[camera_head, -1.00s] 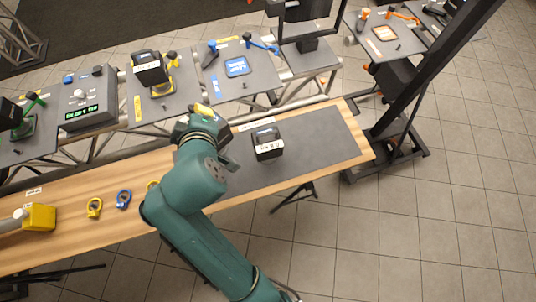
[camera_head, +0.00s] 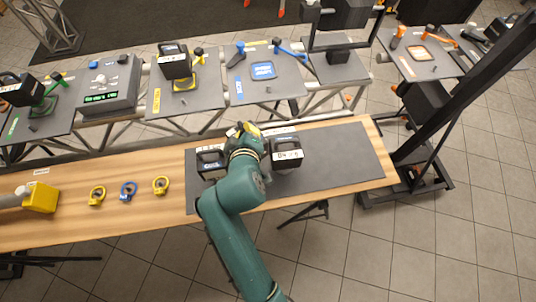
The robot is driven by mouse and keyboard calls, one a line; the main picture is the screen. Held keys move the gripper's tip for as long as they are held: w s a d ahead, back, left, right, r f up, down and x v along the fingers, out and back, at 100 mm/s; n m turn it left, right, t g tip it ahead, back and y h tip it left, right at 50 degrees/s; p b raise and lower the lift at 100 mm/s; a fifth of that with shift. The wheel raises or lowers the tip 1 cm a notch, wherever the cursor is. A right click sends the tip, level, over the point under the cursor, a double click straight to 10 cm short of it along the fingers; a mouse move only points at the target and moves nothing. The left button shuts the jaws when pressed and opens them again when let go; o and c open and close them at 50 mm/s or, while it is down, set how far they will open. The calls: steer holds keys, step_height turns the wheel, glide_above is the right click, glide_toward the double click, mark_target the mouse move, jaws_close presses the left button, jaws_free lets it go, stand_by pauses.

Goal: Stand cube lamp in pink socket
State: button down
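A black cube lamp (camera_head: 286,152) with a white label sits on the dark mat (camera_head: 340,158) on the wooden bench. Another black cube lamp (camera_head: 210,159) stands on the mat to the left, partly covered by my arm. My gripper (camera_head: 246,130) is between these two cubes in the picture, beside the right one. My arm hides most of it, so I cannot see whether the fingers are open. I see no clearly pink socket. The visible sockets are a yellow one (camera_head: 185,84) under a black cube (camera_head: 174,60), a blue one (camera_head: 263,71) and an orange one (camera_head: 421,52), both empty.
A green fixture (camera_head: 45,104) with a black cube beside it and a control box (camera_head: 108,84) stand at the back left. Yellow and blue rings (camera_head: 129,190) and a yellow block (camera_head: 40,198) lie on the bench. A black post (camera_head: 465,90) rises at right. The mat's right part is clear.

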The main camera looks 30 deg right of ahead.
step_height(320, 180, down, 8)
steer(key=shift+r+b, duration=0.1)
steer(key=shift+b, duration=0.6)
steer(key=shift+f, duration=0.2)
steer(key=c, duration=1.2)
jaws_free()
steer(key=shift+f, duration=0.1)
steer(key=shift+c, duration=0.2)
steer(key=shift+s, duration=0.1)
